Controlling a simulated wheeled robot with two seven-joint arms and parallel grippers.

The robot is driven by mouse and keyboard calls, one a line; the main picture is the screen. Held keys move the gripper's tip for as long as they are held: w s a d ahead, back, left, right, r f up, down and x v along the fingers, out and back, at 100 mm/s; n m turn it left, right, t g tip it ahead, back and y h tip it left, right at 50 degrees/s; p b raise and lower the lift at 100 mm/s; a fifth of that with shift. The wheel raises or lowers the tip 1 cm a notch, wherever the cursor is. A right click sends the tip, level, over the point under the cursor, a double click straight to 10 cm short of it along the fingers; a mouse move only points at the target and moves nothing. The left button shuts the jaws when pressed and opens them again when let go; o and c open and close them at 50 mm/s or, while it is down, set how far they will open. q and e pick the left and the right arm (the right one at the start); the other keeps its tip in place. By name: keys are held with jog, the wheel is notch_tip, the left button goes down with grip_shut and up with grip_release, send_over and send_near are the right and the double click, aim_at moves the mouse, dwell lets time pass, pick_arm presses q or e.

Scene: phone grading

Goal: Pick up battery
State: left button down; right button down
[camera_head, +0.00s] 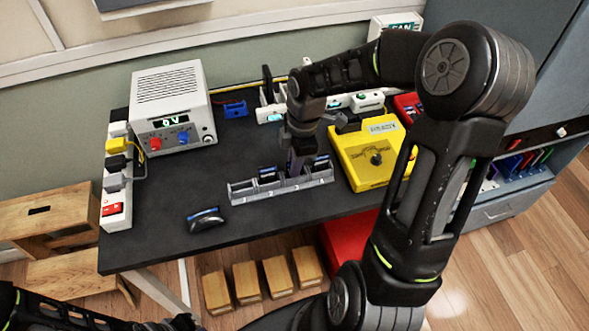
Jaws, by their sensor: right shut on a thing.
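My right gripper (297,147) points down over the grey slotted tray (243,198) on the dark table. It is shut on a dark, flat piece, which looks like the battery (296,163), at one of the tray's middle compartments. The fingers and the tray walls hide much of the battery, and I cannot tell whether it is clear of the slot. Other dark pieces with blue edges stand in compartments on either side (268,174). Only dark links of my left arm show at the bottom left; its gripper is not in view.
A dark, blue-edged device (205,219) lies at the table's front left. A white power supply (172,108) showing 0V stands at the back left, beside a power strip (117,180). A yellow box (372,160) is close right of the tray. Black tabletop is bare left of the tray.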

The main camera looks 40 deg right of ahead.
notch_tip(320, 180, up, 10)
jog(key=shift+b, duration=0.3)
pick_arm(q)
jog(key=shift+f, duration=0.3)
dwell(0.5)
